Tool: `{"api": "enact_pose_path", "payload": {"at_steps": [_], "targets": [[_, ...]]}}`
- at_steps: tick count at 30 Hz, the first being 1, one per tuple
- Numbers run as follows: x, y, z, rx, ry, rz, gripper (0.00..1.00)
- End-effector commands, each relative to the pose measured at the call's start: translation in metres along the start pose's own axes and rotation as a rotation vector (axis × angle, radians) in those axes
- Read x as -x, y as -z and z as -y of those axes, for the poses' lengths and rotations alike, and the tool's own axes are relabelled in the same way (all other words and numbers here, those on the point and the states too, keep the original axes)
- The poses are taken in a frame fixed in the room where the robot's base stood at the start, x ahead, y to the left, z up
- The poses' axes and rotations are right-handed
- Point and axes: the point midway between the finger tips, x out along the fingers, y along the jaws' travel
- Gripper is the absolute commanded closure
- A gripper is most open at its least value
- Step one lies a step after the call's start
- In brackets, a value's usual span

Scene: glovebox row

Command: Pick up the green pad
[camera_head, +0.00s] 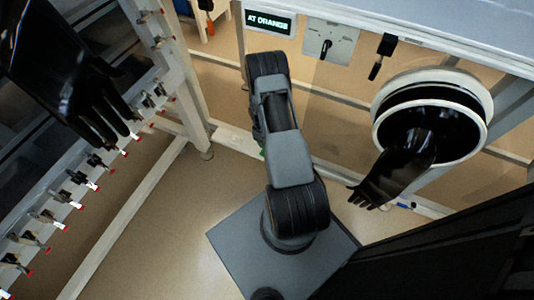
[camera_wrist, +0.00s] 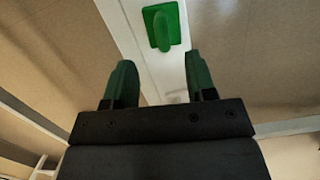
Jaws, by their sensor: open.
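The green pad (camera_wrist: 162,27) shows at the top of the wrist view. It has a square green base with a rounded raised part and sits on a white beam (camera_wrist: 124,22). My gripper (camera_wrist: 159,76) is open and empty, with its two dark green fingers apart. The pad appears beyond the fingertips, roughly in line with the gap, and is not touched. In the head view my arm covers most of that area. Only a small speck of green shows beside the arm, and I cannot tell whether it is pad or finger.
A round white glove port (camera_head: 377,117) with a hanging black glove (camera_head: 398,175) is on the right. Another black glove (camera_head: 70,75) hangs upper left above a rack with several red-tipped clamps. A lit sign (camera_head: 269,23) and a switch panel (camera_head: 330,40) are at the back.

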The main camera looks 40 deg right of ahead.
Motion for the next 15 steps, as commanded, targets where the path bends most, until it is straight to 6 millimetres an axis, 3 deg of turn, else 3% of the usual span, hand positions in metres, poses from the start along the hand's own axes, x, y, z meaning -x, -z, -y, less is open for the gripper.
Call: {"api": "enact_pose_path", "payload": {"at_steps": [11,15], "targets": [[-0.021,0.001,0.001,0.0,0.0,0.0,0.49],[-0.04,0.002,0.003,0.0,0.001,0.001,0.49]]}}
